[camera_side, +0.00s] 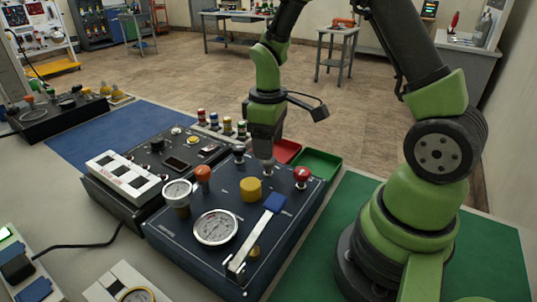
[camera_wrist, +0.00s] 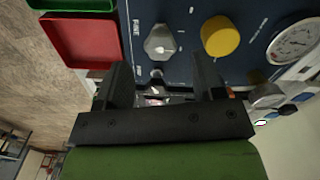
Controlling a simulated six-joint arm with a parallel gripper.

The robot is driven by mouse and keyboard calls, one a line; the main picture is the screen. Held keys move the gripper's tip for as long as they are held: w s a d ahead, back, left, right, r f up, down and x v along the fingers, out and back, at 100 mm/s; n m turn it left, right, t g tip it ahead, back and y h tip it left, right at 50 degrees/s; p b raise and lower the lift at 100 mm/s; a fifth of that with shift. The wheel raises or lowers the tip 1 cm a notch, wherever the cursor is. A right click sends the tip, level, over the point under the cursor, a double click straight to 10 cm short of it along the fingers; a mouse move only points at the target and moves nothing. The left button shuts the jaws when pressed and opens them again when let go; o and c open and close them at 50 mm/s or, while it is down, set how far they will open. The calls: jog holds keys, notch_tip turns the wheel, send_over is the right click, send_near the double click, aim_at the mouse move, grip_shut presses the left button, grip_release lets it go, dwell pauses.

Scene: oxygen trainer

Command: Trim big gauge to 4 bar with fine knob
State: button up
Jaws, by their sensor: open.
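The big gauge (camera_side: 215,228), a white round dial, sits at the front of the dark blue panel (camera_side: 185,240); its reading is too small to tell. A gauge also shows at the right of the wrist view (camera_wrist: 295,40). My gripper (camera_side: 266,158) points down over the panel's back edge. In the wrist view, my gripper (camera_wrist: 161,72) is open and empty, with a grey faceted knob (camera_wrist: 160,42) just beyond and between its fingertips. A yellow knob (camera_wrist: 221,36) stands beside it, also seen in the side view (camera_side: 251,188).
A smaller gauge (camera_side: 177,193), an orange knob (camera_side: 203,174), a red knob (camera_side: 301,175) and a blue-ended lever (camera_side: 275,202) rise from the panel. Red (camera_side: 285,151) and green (camera_side: 317,164) trays lie behind it. A grey console (camera_side: 150,150) stands left.

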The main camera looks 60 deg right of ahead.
jog(key=shift+f, duration=1.85)
jog(key=c, duration=0.9)
jog(key=shift+c, duration=0.2)
jog(key=shift+m, duration=0.3)
jog(key=m, duration=0.4)
jog(key=shift+m, duration=2)
